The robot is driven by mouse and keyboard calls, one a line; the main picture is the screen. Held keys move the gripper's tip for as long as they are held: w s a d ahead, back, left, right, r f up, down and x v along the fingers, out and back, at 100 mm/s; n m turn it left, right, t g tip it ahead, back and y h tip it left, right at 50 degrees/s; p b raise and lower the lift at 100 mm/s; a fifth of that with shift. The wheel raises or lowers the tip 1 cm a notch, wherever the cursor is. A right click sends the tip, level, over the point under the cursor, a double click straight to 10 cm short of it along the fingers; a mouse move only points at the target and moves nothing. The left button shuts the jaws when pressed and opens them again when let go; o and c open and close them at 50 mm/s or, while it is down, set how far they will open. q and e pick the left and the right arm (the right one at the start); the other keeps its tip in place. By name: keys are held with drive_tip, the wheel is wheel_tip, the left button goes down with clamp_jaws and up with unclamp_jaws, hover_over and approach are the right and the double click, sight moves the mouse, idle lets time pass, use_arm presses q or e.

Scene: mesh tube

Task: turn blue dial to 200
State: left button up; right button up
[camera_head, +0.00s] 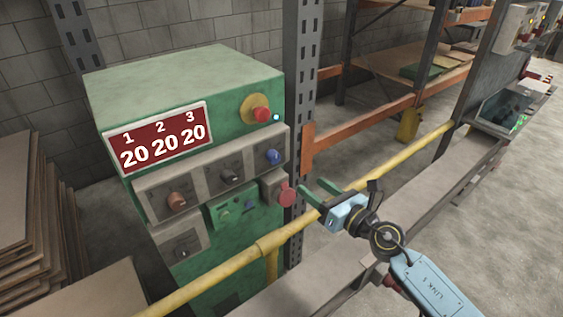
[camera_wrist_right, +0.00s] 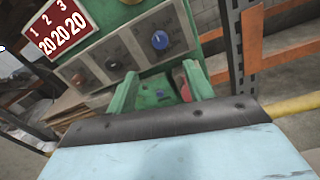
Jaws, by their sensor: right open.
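The blue dial (camera_head: 273,157) is the rightmost of three dials on the grey panel of a green machine. It also shows in the right wrist view (camera_wrist_right: 160,40). The red display (camera_head: 158,137) reads 20 under each of 1, 2 and 3. My right gripper (camera_head: 316,192) is open and empty, in front of the machine, to the right of and lower than the blue dial. In the right wrist view its two green fingers (camera_wrist_right: 163,86) point toward the panel, with the dial ahead of them and apart. My left gripper is not in view.
A brown dial (camera_head: 177,200) and a black dial (camera_head: 231,175) sit left of the blue one. A red emergency button (camera_head: 260,114) is above, and a red round part (camera_head: 287,194) is close to my right gripper. A yellow rail (camera_head: 225,265) crosses in front.

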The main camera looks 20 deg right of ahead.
sight(276, 159)
drive_tip(key=b+x, duration=0.1)
drive_tip(key=x, duration=1.2)
drive_tip(key=shift+c, duration=0.4)
drive_tip(key=c, duration=0.9)
